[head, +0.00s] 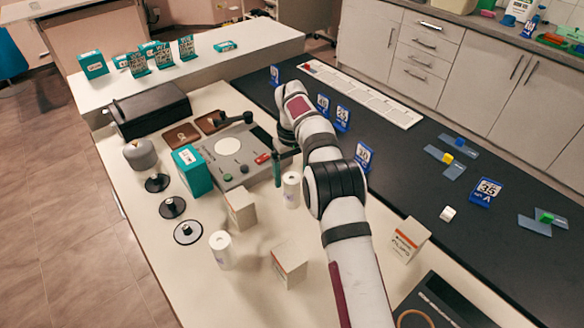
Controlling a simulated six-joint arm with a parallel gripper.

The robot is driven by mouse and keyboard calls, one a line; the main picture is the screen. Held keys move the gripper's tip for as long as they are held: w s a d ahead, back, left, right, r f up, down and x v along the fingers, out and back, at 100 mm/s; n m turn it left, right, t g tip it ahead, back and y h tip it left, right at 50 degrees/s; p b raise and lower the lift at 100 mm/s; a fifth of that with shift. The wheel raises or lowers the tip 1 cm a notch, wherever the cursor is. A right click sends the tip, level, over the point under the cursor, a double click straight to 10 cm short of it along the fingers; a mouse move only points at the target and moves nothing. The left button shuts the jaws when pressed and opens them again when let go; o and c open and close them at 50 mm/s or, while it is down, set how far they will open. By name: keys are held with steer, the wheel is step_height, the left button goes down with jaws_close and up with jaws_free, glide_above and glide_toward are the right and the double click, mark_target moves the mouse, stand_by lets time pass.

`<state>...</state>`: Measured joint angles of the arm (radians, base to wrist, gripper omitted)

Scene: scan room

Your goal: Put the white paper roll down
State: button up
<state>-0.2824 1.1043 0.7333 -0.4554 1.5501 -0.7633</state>
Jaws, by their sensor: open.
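Two white paper rolls stand upright on the pale counter in the head view. One roll (291,191) is at the middle, just left of my arm's elbow. The other roll (220,250) is nearer the camera, at the lower left. My gripper (284,168) points down by the top of the middle roll and is open. A dark upright piece shows just left of that roll; I cannot tell if it is a finger. My arm hides part of the gripper, and I cannot tell whether it touches the roll.
White boxes (241,209), (289,264) and (408,240) stand near the rolls. A grey device (234,160) and a teal box (187,168) are to the left. Black-based stands (172,207) line the left edge. The dark counter (400,165) holds blue number signs.

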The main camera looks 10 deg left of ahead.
step_height(320, 180, up, 4)
steer(key=shift+f, duration=0.15)
steer(key=s+d+r+m, duration=0.3)
steer(key=s+d+r, duration=0.2)
steer(key=s+r, duration=0.3)
steer(key=s+d+r+m+y, duration=0.1)
steer(key=s+d+r+m, duration=0.15)
steer(key=s, duration=0.45)
steer(key=s+d+r+m, duration=0.2)
steer(key=s+d+r, duration=0.1)
steer(key=s, duration=0.4)
steer(key=s+d+f+m, duration=0.1)
steer(key=s+f+m, duration=0.1)
steer(key=s, duration=0.7)
steer(key=s+f+m, duration=0.3)
steer(key=s, duration=0.7)
steer(key=shift+d+y, duration=0.35)
steer(key=shift+y, duration=0.05)
steer(key=shift+o, duration=0.4)
steer(key=shift+f, duration=0.1)
steer(key=shift+w, duration=0.1)
